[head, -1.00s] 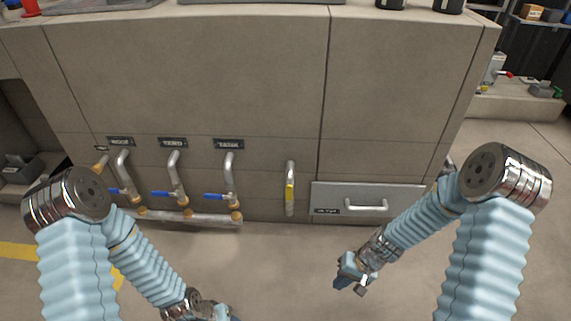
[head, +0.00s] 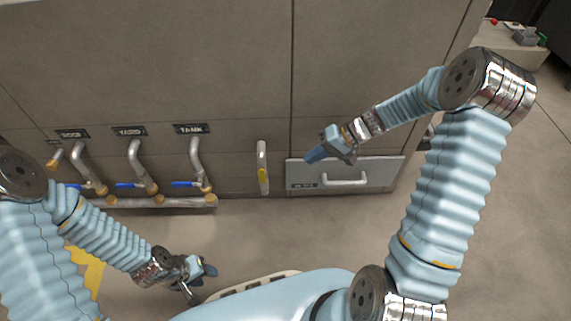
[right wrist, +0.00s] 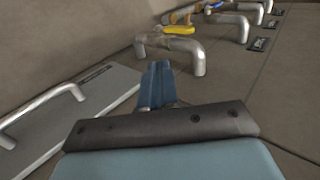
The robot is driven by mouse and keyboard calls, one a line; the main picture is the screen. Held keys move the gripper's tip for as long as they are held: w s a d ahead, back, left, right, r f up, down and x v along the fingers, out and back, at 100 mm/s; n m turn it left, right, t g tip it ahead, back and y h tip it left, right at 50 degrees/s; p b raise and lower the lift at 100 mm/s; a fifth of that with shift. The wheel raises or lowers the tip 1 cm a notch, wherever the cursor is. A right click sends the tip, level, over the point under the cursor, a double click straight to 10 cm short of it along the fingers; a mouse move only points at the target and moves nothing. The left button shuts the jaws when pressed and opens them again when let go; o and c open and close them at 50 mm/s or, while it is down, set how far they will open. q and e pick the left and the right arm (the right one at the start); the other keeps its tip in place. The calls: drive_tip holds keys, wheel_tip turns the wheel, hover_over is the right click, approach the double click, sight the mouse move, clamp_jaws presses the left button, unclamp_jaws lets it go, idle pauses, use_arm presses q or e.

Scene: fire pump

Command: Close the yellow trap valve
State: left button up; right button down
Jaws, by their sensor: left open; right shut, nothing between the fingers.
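The yellow trap valve handle (head: 262,176) lies along a silver pipe (head: 262,155) on the panel front, right of the labelled pipes. In the right wrist view the yellow handle (right wrist: 180,30) sits on the bent silver pipe (right wrist: 190,50), beyond my fingers. My right gripper (head: 312,156) is shut and empty, in front of the drawer's upper left, to the right of the pipe and apart from it. Its blue fingers (right wrist: 157,85) point toward the pipe in the right wrist view. My left gripper (head: 202,280) is open and empty, low over the floor.
Several pipes with blue-handled valves (head: 185,184) stand left of the trap pipe, joined to a low horizontal pipe (head: 165,202). A grey drawer (head: 390,172) with a silver handle (head: 344,181) is just right of it. The floor in front (head: 260,235) is clear.

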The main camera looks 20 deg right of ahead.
drive_tip(key=b, duration=0.2)
approach(262, 179)
wheel_tip(262, 179, down, 4)
use_arm(q)
drive_tip(key=shift+d+f, duration=0.1)
drive_tip(key=shift+f, duration=0.65)
use_arm(e)
drive_tip(key=shift+w+a+r, duration=0.1)
drive_tip(key=shift+w+a, duration=0.2)
drive_tip(key=shift+a, duration=0.45)
drive_tip(key=shift+w+a+r, duration=0.1)
drive_tip(key=shift+w+a, duration=0.2)
drive_tip(key=shift+a, duration=0.4)
use_arm(q)
drive_tip(key=shift+r+p, duration=0.15)
drive_tip(key=shift+p, duration=0.25)
use_arm(e)
drive_tip(key=shift+r, duration=0.1)
